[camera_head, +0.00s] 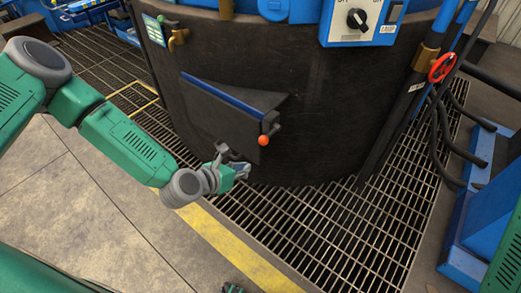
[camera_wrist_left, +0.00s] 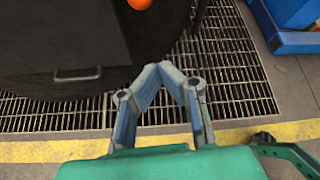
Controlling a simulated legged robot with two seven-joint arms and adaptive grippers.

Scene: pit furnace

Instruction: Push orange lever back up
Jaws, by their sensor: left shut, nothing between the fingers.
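The orange lever's round knob (camera_head: 264,140) sits on the right side of a dark hinged flap on the black furnace wall. The knob also shows at the top edge of the left wrist view (camera_wrist_left: 139,3). My left gripper (camera_head: 240,168) is just below and left of the knob, apart from it in the head view. In the left wrist view its fingers (camera_wrist_left: 165,68) meet at the tips with nothing between them. The lever's arm is mostly hidden in the wrist view.
The black furnace (camera_head: 320,90) fills the middle, with a blue control box (camera_head: 362,20) above. A red valve wheel (camera_head: 442,68) and hoses stand at the right. Metal grating (camera_head: 340,230) and a yellow floor line (camera_head: 235,245) lie below. The concrete at left is clear.

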